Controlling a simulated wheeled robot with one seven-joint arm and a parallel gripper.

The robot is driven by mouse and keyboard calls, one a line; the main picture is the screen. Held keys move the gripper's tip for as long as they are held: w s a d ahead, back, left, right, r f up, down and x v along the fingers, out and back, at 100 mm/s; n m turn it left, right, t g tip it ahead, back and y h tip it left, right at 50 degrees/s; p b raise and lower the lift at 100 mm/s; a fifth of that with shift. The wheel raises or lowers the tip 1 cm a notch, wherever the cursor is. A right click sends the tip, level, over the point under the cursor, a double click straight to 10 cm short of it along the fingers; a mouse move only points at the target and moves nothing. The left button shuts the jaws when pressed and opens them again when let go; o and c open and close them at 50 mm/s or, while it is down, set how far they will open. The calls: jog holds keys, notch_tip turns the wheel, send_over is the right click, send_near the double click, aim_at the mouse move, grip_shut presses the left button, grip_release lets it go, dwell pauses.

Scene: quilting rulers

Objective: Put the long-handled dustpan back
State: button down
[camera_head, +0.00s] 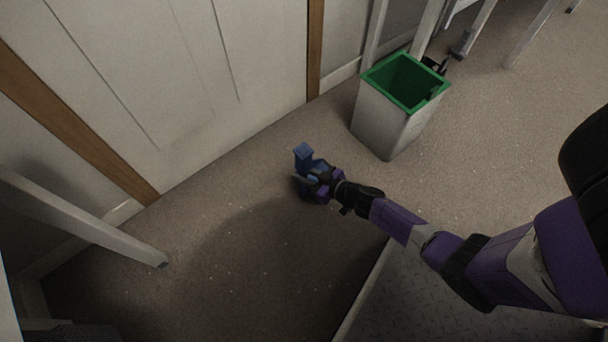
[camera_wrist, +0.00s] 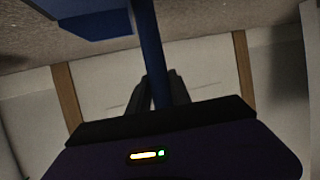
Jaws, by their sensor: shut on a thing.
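The long-handled dustpan (camera_head: 303,153) is blue and shows in the head view just beyond the end of my arm, low in front of the white door. My gripper (camera_head: 314,179) is shut on it and hides part of it. In the wrist view the straight blue handle of the dustpan (camera_wrist: 149,45) runs between the two dark fingers of my gripper (camera_wrist: 157,92). A wider blue part of it shows at the top left of that view. I cannot tell whether the dustpan touches the floor.
A pale bin with a green rim (camera_head: 371,80) stands on the carpet to the right of my gripper. The white door (camera_head: 170,70) with brown frame strips is behind. Pale legs (camera_head: 90,222) stand at the left and others at the top right. Open carpet (camera_head: 235,255) lies around my gripper.

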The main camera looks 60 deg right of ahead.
jog(key=c, duration=1.2)
grip_release()
jog(key=s+r+n+p, duration=0.2)
jog(key=s+r+p, duration=0.2)
jog(key=s+r, duration=0.65)
jog(key=shift+m+t+y, duration=0.4)
jog(key=shift+m+t, duration=0.3)
jog(key=s+a+r, duration=0.4)
jog(key=a+r, duration=0.2)
jog(key=r, duration=0.3)
jog(key=s+a+r, duration=0.4)
jog(key=a+r, duration=0.3)
jog(key=r, duration=0.3)
jog(key=s+a+r, duration=0.5)
jog(key=a+r, duration=0.2)
jog(key=r, duration=0.2)
jog(key=shift+a+r, duration=0.15)
jog(key=shift+r, duration=0.2)
